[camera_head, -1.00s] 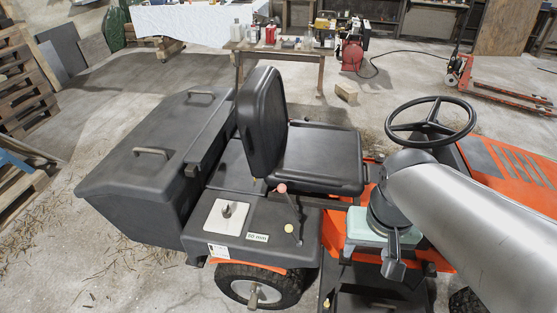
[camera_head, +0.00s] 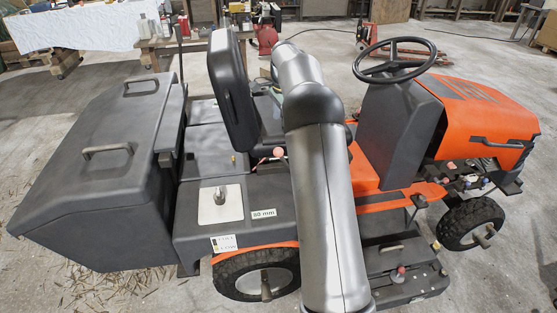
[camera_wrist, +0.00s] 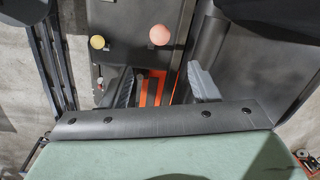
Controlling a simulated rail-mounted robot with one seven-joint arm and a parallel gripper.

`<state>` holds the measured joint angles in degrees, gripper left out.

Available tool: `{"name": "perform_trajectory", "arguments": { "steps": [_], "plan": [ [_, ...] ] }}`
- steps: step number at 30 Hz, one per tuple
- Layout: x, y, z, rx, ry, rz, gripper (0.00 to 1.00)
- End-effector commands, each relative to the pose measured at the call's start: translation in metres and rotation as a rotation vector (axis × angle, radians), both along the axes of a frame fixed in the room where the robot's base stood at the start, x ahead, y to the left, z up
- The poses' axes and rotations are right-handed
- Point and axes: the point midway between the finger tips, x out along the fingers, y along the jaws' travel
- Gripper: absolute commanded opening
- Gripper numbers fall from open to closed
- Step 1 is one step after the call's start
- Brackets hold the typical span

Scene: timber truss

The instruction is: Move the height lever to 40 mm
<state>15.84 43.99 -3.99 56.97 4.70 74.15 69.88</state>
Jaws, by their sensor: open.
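The height lever's pink knob (camera_head: 279,152) shows beside the seat in the head view, left of my arm, which hides most of the lever. The label (camera_head: 263,214) on the fender seems to read 53 mm. In the wrist view my gripper (camera_wrist: 163,86) is open, with one finger on each side and nothing seen between them. The pink knob (camera_wrist: 160,35) lies above the fingertips in that picture, apart from both. A yellow knob (camera_wrist: 97,42) is to its left. In the head view my gripper is hidden behind my arm.
The black seat (camera_head: 232,95) stands close to the lever. The steering wheel (camera_head: 394,58) and orange hood (camera_head: 480,118) are right of my arm. A large dark collector box (camera_head: 95,165) is at the left.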

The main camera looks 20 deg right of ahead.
Motion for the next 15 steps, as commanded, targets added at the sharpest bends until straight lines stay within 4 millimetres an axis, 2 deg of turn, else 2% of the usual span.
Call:
{"name": "perform_trajectory", "arguments": {
  "steps": [5, 15],
  "plan": [
    [0.002, 0.001, -0.029, 0.002, 0.004, 0.001, 0.55],
    [0.009, 0.001, -0.103, 0.001, 0.003, 0.002, 0.55]
  ]
}}
